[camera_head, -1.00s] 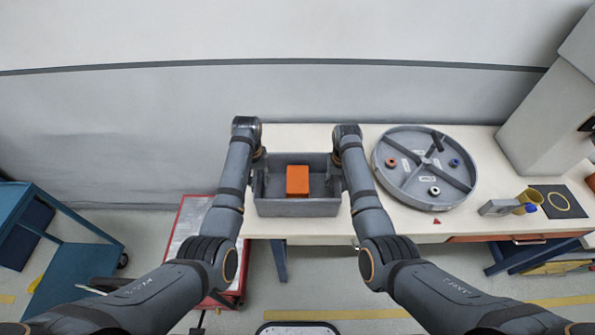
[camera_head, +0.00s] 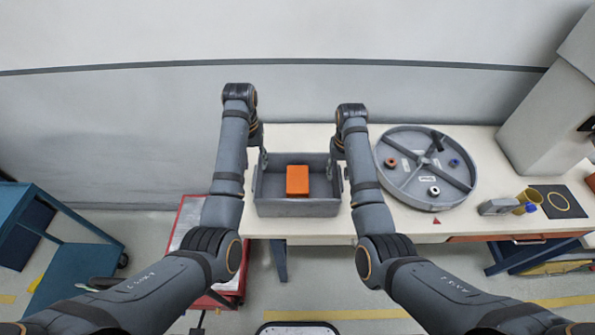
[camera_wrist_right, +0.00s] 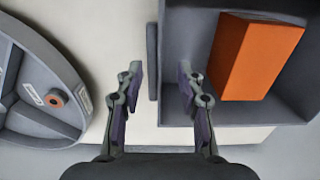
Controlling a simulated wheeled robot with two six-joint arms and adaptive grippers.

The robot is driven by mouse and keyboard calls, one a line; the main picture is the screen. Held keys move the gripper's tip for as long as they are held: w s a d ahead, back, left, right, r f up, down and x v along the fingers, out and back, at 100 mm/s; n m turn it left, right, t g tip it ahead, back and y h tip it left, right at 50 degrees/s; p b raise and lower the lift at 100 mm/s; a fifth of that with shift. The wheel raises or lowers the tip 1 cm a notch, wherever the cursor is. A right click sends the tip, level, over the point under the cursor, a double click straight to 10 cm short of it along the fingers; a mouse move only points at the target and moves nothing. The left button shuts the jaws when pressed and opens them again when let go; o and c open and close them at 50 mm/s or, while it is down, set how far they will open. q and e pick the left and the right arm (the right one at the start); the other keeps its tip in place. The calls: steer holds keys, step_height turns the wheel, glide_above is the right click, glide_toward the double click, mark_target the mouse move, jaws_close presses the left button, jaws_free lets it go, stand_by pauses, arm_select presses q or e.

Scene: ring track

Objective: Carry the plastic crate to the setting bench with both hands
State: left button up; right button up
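The grey plastic crate (camera_head: 296,208) sits level on the pale bench (camera_head: 400,232), with an orange block (camera_head: 297,180) inside it. The crate also shows in the right wrist view (camera_wrist_right: 180,28). My right gripper (camera_head: 338,160) is over the crate's right side. In the right wrist view its fingers (camera_wrist_right: 160,78) stand apart, with the crate's grey side handle (camera_wrist_right: 152,50) seen between and beyond them. My left gripper (camera_head: 263,158) is over the crate's left side; its finger gap is not clear.
A round grey ring track (camera_head: 408,195) stands on the bench close to the right of the crate. A grey block (camera_head: 498,207) and a yellow cup (camera_head: 525,201) lie further right. A red cart (camera_head: 190,222) and a blue cart (camera_head: 75,255) stand at left.

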step_height(320, 180, up, 6)
steer(key=shift+f, duration=0.25)
stand_by(0.4)
